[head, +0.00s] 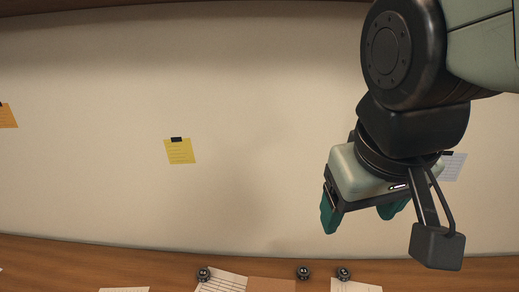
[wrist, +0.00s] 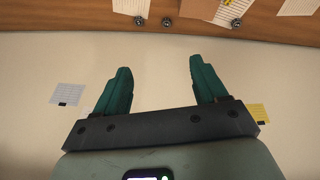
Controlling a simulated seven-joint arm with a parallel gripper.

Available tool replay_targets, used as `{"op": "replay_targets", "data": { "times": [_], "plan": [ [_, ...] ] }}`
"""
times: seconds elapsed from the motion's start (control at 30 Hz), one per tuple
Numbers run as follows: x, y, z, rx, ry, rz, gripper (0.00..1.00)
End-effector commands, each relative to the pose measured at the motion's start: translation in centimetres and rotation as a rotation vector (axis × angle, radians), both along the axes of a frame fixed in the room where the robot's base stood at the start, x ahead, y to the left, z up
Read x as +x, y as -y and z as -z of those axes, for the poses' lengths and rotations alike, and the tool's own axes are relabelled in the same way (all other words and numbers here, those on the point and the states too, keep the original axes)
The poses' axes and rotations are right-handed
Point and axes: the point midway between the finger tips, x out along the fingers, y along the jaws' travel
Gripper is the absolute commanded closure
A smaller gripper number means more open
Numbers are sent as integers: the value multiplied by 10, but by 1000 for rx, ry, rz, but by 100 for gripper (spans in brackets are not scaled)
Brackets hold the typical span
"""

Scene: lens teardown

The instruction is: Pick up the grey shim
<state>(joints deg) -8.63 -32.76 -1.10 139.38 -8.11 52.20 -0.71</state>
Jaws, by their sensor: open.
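I cannot make out the grey shim in either view. My gripper (head: 361,215) hangs at the right of the head view in front of a large pale surface, with its two green fingers apart. In the wrist view my gripper (wrist: 160,66) is open, with nothing between the fingers. The fingers are clear of the wooden strip and the things on it.
A wooden surface (head: 60,258) runs along the bottom of the head view. Dark round pieces (head: 303,272) and paper sheets (head: 228,281) lie on it. A yellow note (head: 180,151) and an orange note (head: 8,116) are on the pale surface (head: 100,200).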

Motion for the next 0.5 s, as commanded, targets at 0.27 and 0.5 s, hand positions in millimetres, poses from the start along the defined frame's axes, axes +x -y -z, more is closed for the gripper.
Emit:
{"op": "replay_targets", "data": {
  "times": [0.27,0.5],
  "plan": [
    [75,-38,49,-354,-222,-384,28],
    [128,-99,109,-701,-335,-743,28]
  ]
}}
